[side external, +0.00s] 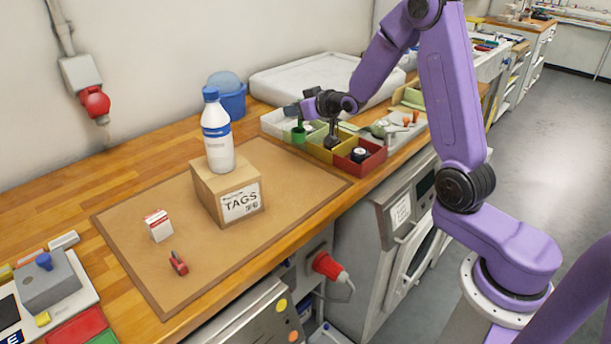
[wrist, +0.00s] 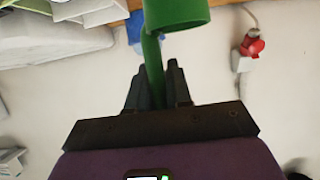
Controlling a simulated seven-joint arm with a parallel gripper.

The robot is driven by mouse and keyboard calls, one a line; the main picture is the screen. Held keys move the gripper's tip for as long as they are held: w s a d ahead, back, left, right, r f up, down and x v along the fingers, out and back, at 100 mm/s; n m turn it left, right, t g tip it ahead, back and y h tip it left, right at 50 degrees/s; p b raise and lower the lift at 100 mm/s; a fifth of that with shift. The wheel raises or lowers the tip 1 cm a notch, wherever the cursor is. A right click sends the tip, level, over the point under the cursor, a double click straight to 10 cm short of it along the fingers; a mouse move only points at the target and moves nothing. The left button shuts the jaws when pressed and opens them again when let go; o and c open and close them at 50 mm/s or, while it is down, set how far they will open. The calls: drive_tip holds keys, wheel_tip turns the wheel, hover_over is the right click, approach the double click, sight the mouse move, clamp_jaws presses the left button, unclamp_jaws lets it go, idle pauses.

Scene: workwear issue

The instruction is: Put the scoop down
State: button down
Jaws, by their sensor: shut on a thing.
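The green scoop hangs from my gripper (side external: 303,109) at the row of small bins, its green cup (side external: 299,134) low at the pale bin (side external: 272,124). I cannot tell whether the cup touches anything. In the wrist view the scoop's green handle (wrist: 153,62) runs between the two dark fingers of my gripper (wrist: 159,82), which are shut on it. The cup is at the top of that view, partly cut off by the frame's edge.
A yellow bin (side external: 324,152) and a red bin (side external: 372,165) stand beside the pale one. A white bottle (side external: 217,143) stands on a TAGS box (side external: 213,190) on the brown mat (side external: 125,221). The mat's front has free room.

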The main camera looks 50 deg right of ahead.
drive_tip(key=shift+s+f+n+y, duration=0.35)
drive_tip(key=shift+f+n+y, duration=0.2)
drive_tip(key=shift+f+y, duration=0.15)
drive_tip(key=shift+s+f+n+y, duration=0.35)
drive_tip(key=shift+f+n+y, duration=0.25)
drive_tip(key=shift+f, duration=4)
drive_tip(key=shift+f, duration=0.15)
drive_tip(key=c, duration=1)
unclamp_jaws()
drive_tip(key=shift+c, duration=0.2)
drive_tip(key=shift+r, duration=0.2)
drive_tip(key=v, duration=0.7)
drive_tip(key=shift+s+r, duration=0.15)
drive_tip(key=shift+s, duration=0.1)
